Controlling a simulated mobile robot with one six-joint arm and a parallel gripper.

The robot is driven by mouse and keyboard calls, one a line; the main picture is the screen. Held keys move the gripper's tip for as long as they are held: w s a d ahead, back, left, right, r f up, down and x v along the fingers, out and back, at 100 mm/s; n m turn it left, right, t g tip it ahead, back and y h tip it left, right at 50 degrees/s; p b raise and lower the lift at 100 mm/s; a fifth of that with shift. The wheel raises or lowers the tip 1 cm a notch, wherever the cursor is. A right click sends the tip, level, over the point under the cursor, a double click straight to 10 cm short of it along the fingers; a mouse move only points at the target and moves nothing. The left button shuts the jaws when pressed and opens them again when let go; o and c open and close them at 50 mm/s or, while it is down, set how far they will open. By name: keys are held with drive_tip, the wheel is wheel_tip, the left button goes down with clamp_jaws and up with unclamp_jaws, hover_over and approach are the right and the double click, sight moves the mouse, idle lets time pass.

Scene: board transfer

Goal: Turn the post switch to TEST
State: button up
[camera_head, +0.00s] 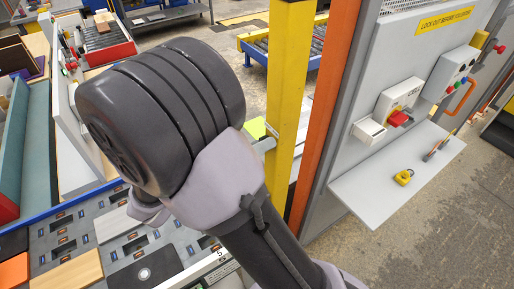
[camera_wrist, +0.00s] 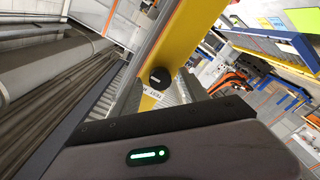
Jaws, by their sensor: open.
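The post switch (camera_wrist: 161,78) is a round black knob with a small pale mark on a yellow post in the wrist view. A small white label with lettering too small to read lies beside it. My gripper (camera_wrist: 161,90) is open, with one dark finger on each side of the knob in the picture. I cannot tell whether the fingers touch it. In the head view the yellow post (camera_head: 290,95) stands right of my arm, with a yellow-green box (camera_head: 256,129) beside it. My gripper is hidden there, and the knob cannot be made out.
A grey panel (camera_head: 388,60) with a red switch (camera_head: 399,118) stands at the right. Its shelf (camera_head: 375,195) holds a yellow padlock (camera_head: 404,177). An orange post (camera_head: 328,95) stands beside the yellow one. A worktop with boards (camera_head: 75,278) lies at lower left.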

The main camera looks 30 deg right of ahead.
drive_tip(key=shift+d, duration=0.1)
clamp_jaws()
drive_tip(key=shift+r+p, duration=0.1)
drive_tip(key=shift+p, duration=0.2)
drive_tip(key=shift+w+n+g+p, duration=0.1)
drive_tip(key=shift+n+g+p, duration=0.2)
drive_tip(key=shift+n+p, duration=8.15)
drive_tip(key=shift+n, duration=0.45)
drive_tip(key=shift+y, duration=0.3)
